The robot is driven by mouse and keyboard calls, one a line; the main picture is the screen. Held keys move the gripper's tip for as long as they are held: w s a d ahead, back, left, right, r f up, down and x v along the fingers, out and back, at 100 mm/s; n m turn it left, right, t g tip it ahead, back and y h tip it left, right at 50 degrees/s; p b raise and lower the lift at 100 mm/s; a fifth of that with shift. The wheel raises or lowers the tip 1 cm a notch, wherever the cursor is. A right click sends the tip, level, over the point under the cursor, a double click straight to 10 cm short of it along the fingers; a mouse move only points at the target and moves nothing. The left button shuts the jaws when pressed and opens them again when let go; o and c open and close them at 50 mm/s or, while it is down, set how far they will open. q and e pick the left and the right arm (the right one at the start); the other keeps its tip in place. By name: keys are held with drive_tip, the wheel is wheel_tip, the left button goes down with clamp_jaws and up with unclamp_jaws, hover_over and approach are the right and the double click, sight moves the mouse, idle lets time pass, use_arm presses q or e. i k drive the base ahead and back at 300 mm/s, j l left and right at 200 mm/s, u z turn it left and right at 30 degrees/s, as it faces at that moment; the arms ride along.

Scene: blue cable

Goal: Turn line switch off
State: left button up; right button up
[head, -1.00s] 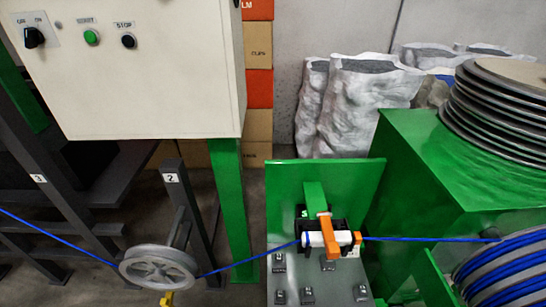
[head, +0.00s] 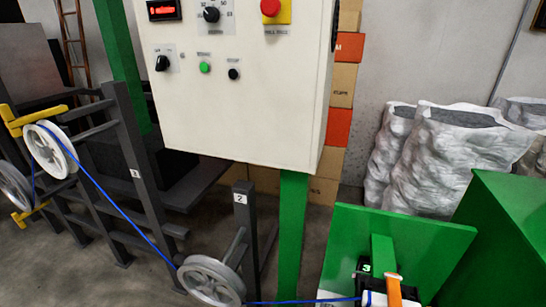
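The control box (head: 240,120) is a cream cabinet on a green post at the upper middle of the head view. A black rotary switch (head: 162,63) sits on a pale plate at the left of its lower row; its small label reads roughly off and on, and I cannot tell which side the knob points to. To its right are a green button (head: 205,67) and a black button (head: 233,73). Above are a lit red display (head: 163,9), a black dial (head: 211,14) and a red mushroom button (head: 270,7) on yellow. Neither of my grippers is in view.
A blue cable (head: 125,214) runs over grey pulleys (head: 211,282) on dark posts at the left and below the box. A green machine (head: 500,245) and an orange-handled clamp (head: 393,290) stand at lower right. White sacks (head: 450,155) and stacked boxes (head: 338,100) are behind.

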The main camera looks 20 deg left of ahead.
sight(163, 63)
drive_tip(key=u, duration=1.35)
